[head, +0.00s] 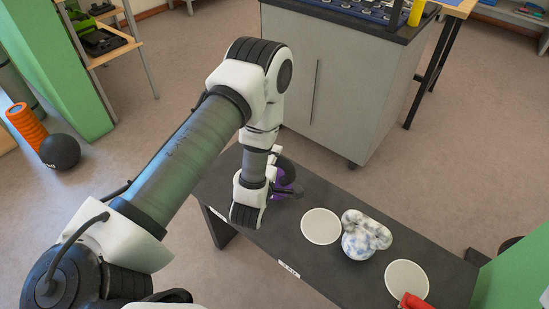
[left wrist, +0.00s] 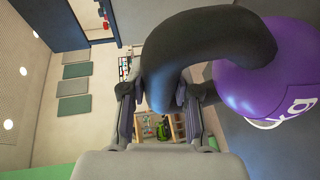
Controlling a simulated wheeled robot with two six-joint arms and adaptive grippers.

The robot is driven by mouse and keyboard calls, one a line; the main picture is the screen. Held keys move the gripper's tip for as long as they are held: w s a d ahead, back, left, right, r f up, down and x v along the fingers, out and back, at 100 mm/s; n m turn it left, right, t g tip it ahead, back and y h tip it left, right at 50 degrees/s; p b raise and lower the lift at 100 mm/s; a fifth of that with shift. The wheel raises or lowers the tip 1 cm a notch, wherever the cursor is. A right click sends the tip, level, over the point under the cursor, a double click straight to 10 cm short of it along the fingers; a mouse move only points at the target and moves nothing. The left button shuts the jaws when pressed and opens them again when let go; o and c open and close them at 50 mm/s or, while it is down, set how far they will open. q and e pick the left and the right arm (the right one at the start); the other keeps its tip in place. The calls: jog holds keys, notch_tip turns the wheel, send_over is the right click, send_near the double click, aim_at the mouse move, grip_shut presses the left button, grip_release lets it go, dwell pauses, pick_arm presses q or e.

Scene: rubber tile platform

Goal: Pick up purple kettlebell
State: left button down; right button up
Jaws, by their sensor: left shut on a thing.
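The purple kettlebell (head: 289,176) is at the far left part of the dark platform (head: 262,228), mostly hidden behind my left arm in the head view. In the left wrist view, its purple body (left wrist: 262,75) and thick black handle (left wrist: 205,38) show large and close. My left gripper (left wrist: 158,100) has its two fingers on either side of the handle and is shut on it. The gripper also shows in the head view (head: 280,188), beside the kettlebell. I cannot tell whether the kettlebell touches the platform. My right gripper is not in view.
A red object (head: 415,301) is at the bottom edge. A grey cabinet (head: 340,95) stands behind.

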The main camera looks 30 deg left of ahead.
pick_arm(q)
jog(key=s+d+r+p, duration=0.2)
jog(key=s+d+p, duration=0.3)
jog(key=s+d, duration=0.4)
jog(key=v, duration=0.2)
jog(key=shift+s, duration=0.45)
jog(key=shift+f, duration=0.2)
dwell(0.3)
